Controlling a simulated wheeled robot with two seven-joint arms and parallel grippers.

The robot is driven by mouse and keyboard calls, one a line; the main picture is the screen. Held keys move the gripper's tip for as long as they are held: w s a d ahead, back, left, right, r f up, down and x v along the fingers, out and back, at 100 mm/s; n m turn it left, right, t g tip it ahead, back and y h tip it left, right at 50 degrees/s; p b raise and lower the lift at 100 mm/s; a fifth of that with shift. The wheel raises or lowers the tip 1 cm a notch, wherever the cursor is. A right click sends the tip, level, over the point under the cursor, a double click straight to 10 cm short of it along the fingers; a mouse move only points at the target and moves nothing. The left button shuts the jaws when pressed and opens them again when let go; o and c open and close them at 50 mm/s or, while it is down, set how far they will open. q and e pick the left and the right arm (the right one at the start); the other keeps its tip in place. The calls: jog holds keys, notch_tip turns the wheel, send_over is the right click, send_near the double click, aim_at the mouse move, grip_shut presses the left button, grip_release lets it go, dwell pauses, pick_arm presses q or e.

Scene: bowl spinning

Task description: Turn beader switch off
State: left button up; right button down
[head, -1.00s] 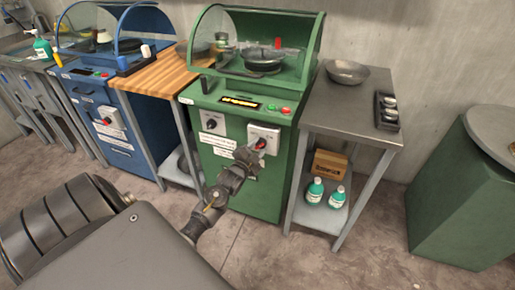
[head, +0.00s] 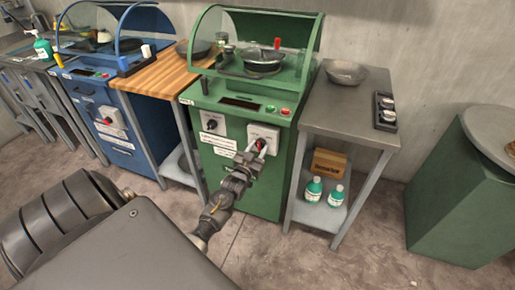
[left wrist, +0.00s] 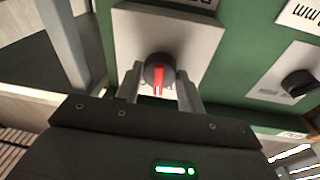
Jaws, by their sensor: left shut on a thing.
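The green machine (head: 240,165) stands in the middle of the head view. On its front are a white plate with a black knob (head: 211,124) at left and another white plate (head: 255,131) at right. My left gripper (head: 261,149) reaches the right plate. In the left wrist view, its fingers (left wrist: 160,88) are shut on a round dark switch knob with a red bar (left wrist: 158,76). The bar runs up and down in that view. The display (head: 240,103) on the machine's top is dark. My right gripper is not in view.
A wooden-topped table (head: 165,75) and a blue machine (head: 105,125) stand at left. Floor in front is clear.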

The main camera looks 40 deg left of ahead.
pick_arm(q)
jog(key=n, duration=0.5)
jog(key=shift+d+y+p, duration=0.1)
jog(key=shift+y+p, duration=0.2)
jog(key=shift+p, duration=0.1)
jog(key=shift+w+n+y, duration=0.1)
jog(key=shift+n+y, duration=0.3)
jog(key=shift+n, duration=1.1)
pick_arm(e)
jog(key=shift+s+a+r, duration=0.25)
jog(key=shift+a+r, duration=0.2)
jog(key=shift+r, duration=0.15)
pick_arm(q)
jog(key=shift+o, duration=0.2)
jog(key=shift+n+p, duration=0.3)
jog(key=shift+n, duration=0.1)
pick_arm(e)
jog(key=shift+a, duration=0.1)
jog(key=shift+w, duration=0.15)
pick_arm(q)
jog(key=o, duration=1)
jog(key=shift+c, duration=0.2)
